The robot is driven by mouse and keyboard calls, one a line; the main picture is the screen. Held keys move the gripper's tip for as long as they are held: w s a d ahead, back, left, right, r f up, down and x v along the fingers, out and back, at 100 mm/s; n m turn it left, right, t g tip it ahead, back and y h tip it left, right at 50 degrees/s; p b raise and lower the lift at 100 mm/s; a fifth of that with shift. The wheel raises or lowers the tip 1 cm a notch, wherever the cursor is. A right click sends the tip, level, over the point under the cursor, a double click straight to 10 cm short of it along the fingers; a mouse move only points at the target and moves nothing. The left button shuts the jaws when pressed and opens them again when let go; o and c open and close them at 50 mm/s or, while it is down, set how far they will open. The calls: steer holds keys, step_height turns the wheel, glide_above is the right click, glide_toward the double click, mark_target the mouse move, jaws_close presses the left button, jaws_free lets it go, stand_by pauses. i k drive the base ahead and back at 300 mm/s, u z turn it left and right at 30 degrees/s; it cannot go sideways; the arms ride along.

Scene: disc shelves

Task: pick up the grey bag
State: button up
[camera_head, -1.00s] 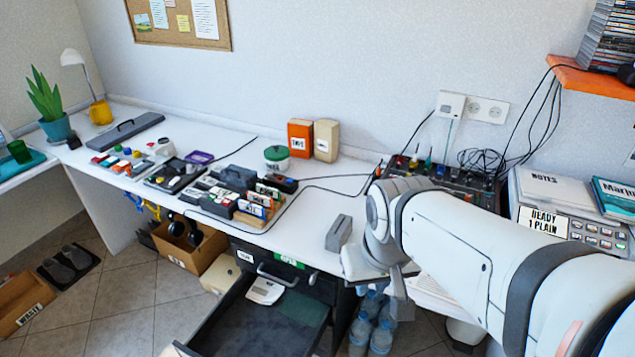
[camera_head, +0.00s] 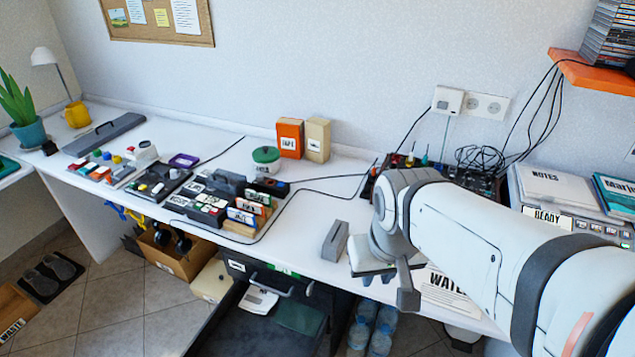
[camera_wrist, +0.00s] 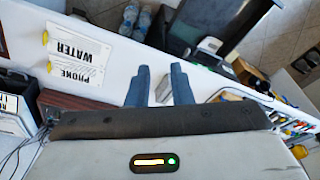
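No thing in view is plainly a grey bag. A small grey wedge-shaped block (camera_head: 335,241) stands on the desk's front part, just left of my gripper (camera_head: 388,284). My gripper points down near the desk's front edge.
The white desk (camera_head: 310,215) holds a tray of dark boxes and labelled cards (camera_head: 225,195), an orange box (camera_head: 290,138) and a green-lidded jar (camera_head: 266,160). An open drawer (camera_head: 255,330) juts out below. Bottles (camera_head: 372,325) stand under the desk. An orange shelf (camera_head: 595,78) is at upper right.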

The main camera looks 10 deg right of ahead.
mark_target(335, 244)
steer(key=z, duration=3.2)
steer(key=k, duration=1.55)
steer(key=u, duration=1.5)
steer(key=i, duration=0.8)
steer(key=u, duration=0.1)
